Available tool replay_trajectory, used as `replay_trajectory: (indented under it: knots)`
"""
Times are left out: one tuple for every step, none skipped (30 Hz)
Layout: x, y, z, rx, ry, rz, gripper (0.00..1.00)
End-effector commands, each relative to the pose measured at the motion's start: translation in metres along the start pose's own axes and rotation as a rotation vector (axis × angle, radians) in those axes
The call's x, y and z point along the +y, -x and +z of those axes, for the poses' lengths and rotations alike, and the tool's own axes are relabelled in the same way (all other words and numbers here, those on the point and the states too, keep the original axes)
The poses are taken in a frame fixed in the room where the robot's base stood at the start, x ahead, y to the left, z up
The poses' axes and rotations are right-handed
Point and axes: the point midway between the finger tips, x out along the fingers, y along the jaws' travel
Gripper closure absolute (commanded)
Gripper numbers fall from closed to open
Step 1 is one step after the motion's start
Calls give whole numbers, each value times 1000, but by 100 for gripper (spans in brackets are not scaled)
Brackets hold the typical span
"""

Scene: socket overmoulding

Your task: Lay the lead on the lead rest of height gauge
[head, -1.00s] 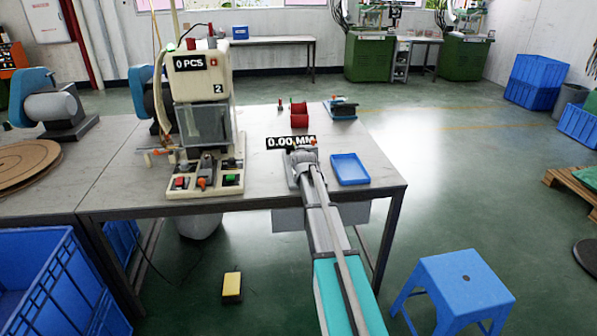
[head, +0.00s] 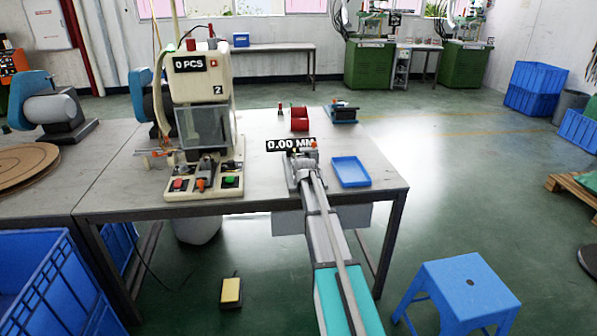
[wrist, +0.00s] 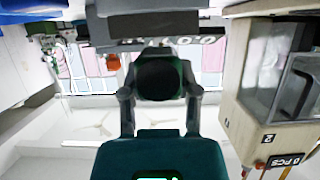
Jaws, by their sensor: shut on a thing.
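The height gauge (head: 291,177) stands near the front edge of the table, with a black 0.00 MM display (head: 284,145) behind it. My gripper (head: 306,162) is at the gauge, just in front of the display, and partly covers it. My gripper also shows in the wrist view (wrist: 160,78), with its fingers close together. It is shut on the lead, of which a small orange end (head: 314,146) shows beside the fingers. An orange piece (wrist: 113,61) shows beside them in the wrist view too. The rest of the lead and the lead rest are hidden.
A cream machine (head: 200,85) with a 0 PCS sign stands left of the gauge. A blue tray (head: 350,171) lies close on the right. A blue stool (head: 468,285) stands on the floor, front right.

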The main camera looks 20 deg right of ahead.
Motion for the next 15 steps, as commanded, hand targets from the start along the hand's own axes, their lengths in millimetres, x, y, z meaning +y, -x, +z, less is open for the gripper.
replay_trajectory:
  knots:
    - [0, -3, 8, 0, 0, 0, 100]
    - [0, -4, 10, 0, 0, 0, 100]
    - [0, -5, 13, 0, 0, 0, 100]
    - [0, -6, 14, 0, 0, 0, 100]
    - [0, -6, 16, 0, 0, 0, 100]
    - [0, -7, 17, 0, 0, 0, 100]
    - [0, -7, 18, 0, 0, 0, 100]
    - [0, -7, 18, 0, 0, 0, 100]
    - [0, -7, 18, 0, 0, 0, 100]
    - [0, -7, 18, 0, 0, 0, 100]
    - [0, -7, 18, 0, 0, 0, 100]
    - [0, -7, 18, 0, 0, 0, 100]
    - [0, -7, 18, 0, 0, 0, 100]
    - [0, -7, 17, 0, 0, 0, 100]
    - [0, -7, 17, 0, 0, 0, 100]
